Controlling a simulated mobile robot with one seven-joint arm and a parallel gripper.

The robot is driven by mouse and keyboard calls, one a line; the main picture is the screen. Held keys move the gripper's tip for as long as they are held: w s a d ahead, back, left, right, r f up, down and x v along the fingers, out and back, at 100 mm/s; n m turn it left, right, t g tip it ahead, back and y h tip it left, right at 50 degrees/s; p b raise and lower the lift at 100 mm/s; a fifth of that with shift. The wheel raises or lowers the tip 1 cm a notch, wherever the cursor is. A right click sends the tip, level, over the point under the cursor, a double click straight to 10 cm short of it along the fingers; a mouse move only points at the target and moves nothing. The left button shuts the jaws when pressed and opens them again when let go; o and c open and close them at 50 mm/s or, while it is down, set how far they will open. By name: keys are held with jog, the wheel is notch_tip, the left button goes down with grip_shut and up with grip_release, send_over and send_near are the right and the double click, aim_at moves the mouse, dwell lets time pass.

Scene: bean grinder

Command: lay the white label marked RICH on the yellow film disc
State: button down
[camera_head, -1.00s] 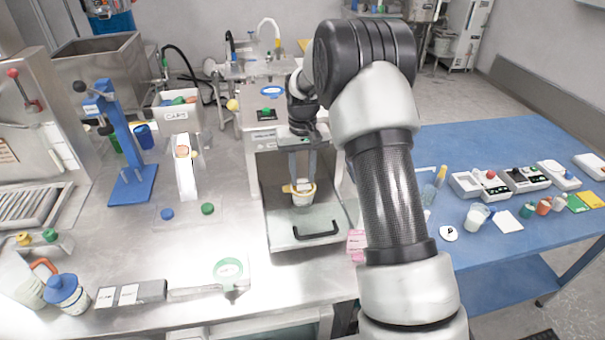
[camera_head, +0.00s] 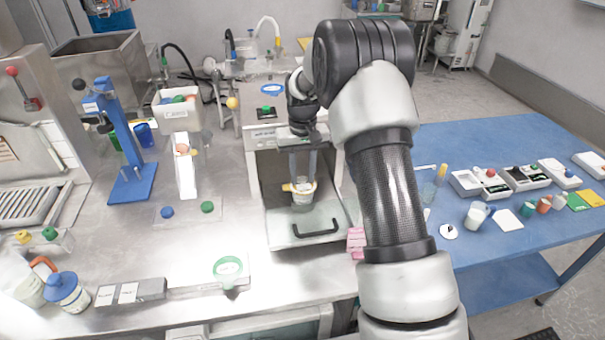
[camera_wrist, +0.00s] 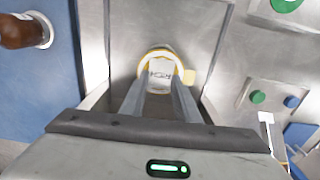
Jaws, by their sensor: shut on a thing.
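The white label marked RICH (camera_wrist: 159,74) shows in the wrist view between my fingertips. My gripper (camera_wrist: 159,92) is shut on it. The yellow film disc (camera_wrist: 188,76) shows as a yellow rim and side tab around the label. In the head view the yellow film (camera_head: 288,187) is on top of a pale cup (camera_head: 301,198), and my gripper (camera_head: 302,179) points straight down at it. The label lies over the disc's middle and hides it; I cannot tell if they touch.
The cup stands in an open-fronted steel bay with a tray (camera_head: 285,231) and black handle (camera_head: 316,227). The bay walls stand close on both sides. A blue stand (camera_head: 130,185) is at left, a blue table (camera_head: 500,135) at right.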

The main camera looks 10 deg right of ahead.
aim_at(302, 182)
jog(key=c, duration=0.7)
grip_release()
jog(key=shift+r, duration=0.1)
jog(key=shift+r+p, duration=2.3)
jog(key=shift+r, duration=1.1)
